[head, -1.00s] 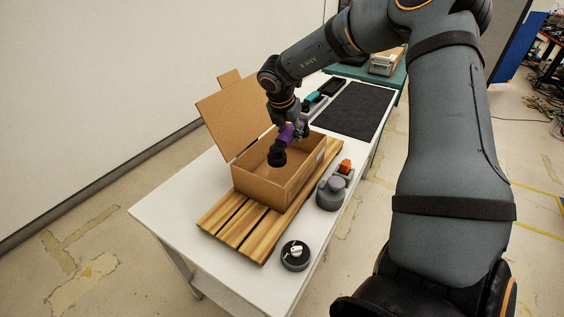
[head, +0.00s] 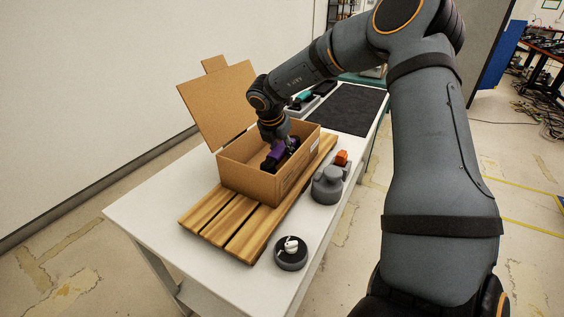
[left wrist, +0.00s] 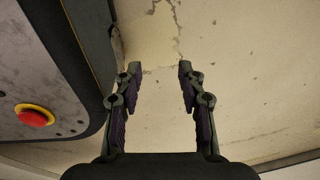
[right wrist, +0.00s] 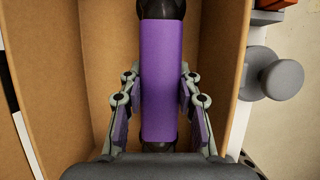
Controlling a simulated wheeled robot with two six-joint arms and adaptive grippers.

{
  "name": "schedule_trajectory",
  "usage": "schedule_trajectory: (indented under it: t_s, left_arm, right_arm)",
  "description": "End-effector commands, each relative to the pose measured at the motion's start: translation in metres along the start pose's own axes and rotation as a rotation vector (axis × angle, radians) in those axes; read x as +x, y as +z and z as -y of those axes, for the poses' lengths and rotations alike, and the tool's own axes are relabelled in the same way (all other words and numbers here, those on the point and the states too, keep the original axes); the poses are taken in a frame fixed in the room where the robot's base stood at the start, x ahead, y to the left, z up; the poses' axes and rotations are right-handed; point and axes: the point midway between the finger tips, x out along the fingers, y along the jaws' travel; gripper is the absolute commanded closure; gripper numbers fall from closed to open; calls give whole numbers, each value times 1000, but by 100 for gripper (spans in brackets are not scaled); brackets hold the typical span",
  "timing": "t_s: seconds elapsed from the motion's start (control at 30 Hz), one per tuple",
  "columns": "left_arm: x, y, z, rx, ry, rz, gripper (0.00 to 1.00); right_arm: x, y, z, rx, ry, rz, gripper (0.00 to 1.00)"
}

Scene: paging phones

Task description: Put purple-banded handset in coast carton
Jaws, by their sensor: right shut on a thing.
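The purple-banded handset (right wrist: 163,80) has black ends and a wide purple middle. My right gripper (right wrist: 160,95) is shut on that purple middle, one finger on each side. In the head view the handset (head: 276,153) is inside the open cardboard carton (head: 247,183), below its rim, with my right gripper (head: 287,143) reaching in from above. I cannot tell whether the handset touches the carton floor. The carton's lid stands open at the back left. My left gripper (left wrist: 158,90) is open and empty over bare floor in the left wrist view.
The carton stands on a slatted wooden board (head: 235,225) on the white table (head: 150,210). A grey device (head: 327,185) with an orange block (head: 341,157) is right of it. A round black item (head: 291,253) lies in front. A dark mat (head: 345,110) lies behind.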

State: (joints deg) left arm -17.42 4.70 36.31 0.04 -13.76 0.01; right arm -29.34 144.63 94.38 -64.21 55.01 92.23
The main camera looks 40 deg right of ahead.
Motion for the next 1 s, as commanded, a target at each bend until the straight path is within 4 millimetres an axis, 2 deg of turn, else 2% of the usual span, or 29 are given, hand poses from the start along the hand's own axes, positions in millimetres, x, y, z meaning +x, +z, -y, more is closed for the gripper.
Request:
schedule_trajectory:
  t_s: [0.03, 0.07, 0.2, 0.57, 0.6, 0.7, 0.77, 1.0]
  left_arm:
    - [8, -21, 0, -1, 0, -22, 60]
    - [8, -29, 0, -1, 0, -27, 60]
    - [7, -46, 0, -2, 0, -29, 60]
    - [6, -49, -1, -2, 0, -27, 60]
    - [5, -50, -1, -2, 0, -29, 60]
    - [5, -50, -1, -2, 0, -29, 60]
    - [5, -50, -1, -2, 0, -28, 60]
    - [5, -50, -1, -2, 0, -28, 60]
  right_arm:
    - [11, -4, 0, 0, 1, 1, 100]
    - [14, -6, 0, 0, 1, 1, 100]
    - [19, -8, 0, 0, 1, 1, 100]
    - [20, -8, 0, 0, 1, 0, 100]
    - [20, -8, 0, 0, 0, 0, 64]
    - [19, -8, 0, 0, 0, 0, 50]
    - [19, -8, 0, 0, 0, 0, 45]
    - [19, -8, 0, 0, 0, 0, 45]
